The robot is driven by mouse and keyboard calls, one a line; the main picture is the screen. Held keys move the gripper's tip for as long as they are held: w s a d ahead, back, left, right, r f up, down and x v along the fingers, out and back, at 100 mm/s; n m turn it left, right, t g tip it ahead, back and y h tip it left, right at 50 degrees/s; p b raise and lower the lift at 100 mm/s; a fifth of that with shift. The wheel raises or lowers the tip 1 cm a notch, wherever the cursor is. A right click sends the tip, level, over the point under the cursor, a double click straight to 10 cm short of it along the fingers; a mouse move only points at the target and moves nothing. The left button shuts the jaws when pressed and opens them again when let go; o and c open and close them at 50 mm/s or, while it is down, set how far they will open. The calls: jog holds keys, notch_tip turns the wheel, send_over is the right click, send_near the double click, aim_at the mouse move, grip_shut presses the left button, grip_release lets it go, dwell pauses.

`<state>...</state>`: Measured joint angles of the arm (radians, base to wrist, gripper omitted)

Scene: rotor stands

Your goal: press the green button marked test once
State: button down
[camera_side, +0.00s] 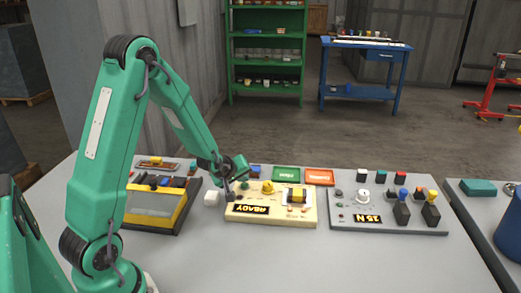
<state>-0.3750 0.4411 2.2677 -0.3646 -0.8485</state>
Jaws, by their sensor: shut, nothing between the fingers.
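My gripper (230,195) is shut and empty, pointing down over the left end of a beige panel (272,218). The panel has a display reading READY (250,209), a yellow knob (268,187) and a yellow block in a pale frame (296,195). I cannot make out a green button marked test. The gripper and wrist cover part of the panel's left end, and the lettering there is too small to read. I cannot tell whether the fingertips touch the panel.
A grey panel (385,222) with a white dial and levers stands to the right. Green (286,173) and orange (320,177) trays lie behind. The table front (300,262) is clear.

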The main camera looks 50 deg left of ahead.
aim_at(243, 186)
jog(key=shift+f, duration=0.4)
dwell(0.8)
jog(key=shift+r, duration=0.85)
jog(key=shift+r, duration=0.1)
jog(key=shift+r, duration=2.35)
jog(key=shift+r, duration=0.1)
